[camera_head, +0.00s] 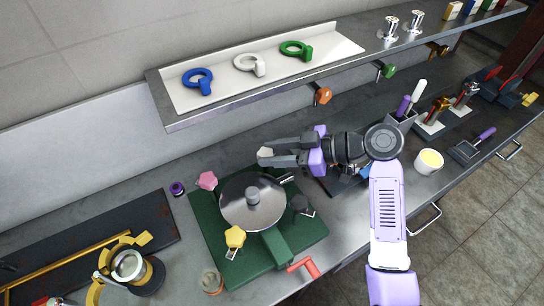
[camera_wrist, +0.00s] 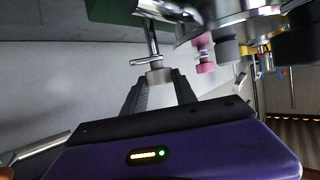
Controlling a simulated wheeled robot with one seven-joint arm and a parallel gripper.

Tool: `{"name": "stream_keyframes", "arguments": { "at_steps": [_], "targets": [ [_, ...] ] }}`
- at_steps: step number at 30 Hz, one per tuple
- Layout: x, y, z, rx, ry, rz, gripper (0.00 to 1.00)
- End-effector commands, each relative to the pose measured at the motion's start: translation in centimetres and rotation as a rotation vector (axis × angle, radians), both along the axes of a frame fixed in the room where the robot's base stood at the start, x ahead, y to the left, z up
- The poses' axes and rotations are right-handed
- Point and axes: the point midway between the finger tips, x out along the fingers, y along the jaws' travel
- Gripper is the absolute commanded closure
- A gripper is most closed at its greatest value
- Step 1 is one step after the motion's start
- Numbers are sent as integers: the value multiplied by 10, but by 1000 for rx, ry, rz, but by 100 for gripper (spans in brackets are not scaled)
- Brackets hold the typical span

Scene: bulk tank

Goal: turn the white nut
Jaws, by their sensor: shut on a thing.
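My gripper (camera_head: 272,152) reaches in from the right, above the far right part of the green tank (camera_head: 308,236). Its fingers are shut on the white nut (camera_head: 264,152), whose pale end shows at the fingertips. In the wrist view the pale nut (camera_wrist: 160,95) sits between the two dark fingers. A metal rod with a crossbar (camera_wrist: 151,59) runs from the nut's far end to the tank's side. The round steel lid (camera_head: 236,203) lies on the tank. Whether the nut is threaded on the rod is hidden.
A pink nut (camera_head: 207,180), a yellow nut (camera_head: 235,237) and a dark grey nut (camera_head: 300,204) stand around the lid. A red-handled valve (camera_head: 303,265) sticks out at the front. A shelf (camera_head: 345,62) with coloured rings runs behind.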

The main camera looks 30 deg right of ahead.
Motion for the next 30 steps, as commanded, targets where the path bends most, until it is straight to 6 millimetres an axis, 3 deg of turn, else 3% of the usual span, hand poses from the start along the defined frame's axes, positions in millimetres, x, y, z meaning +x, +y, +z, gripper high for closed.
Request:
{"name": "stream_keyframes", "arguments": {
  "at_steps": [12,27,28,30],
  "targets": [
    [2,-3,-3,-3,6,162,100],
    [2,-2,-4,-4,9,180,100],
    [2,-2,-4,-4,9,180,63],
    [2,-2,-3,-4,8,180,49]
  ]
}}
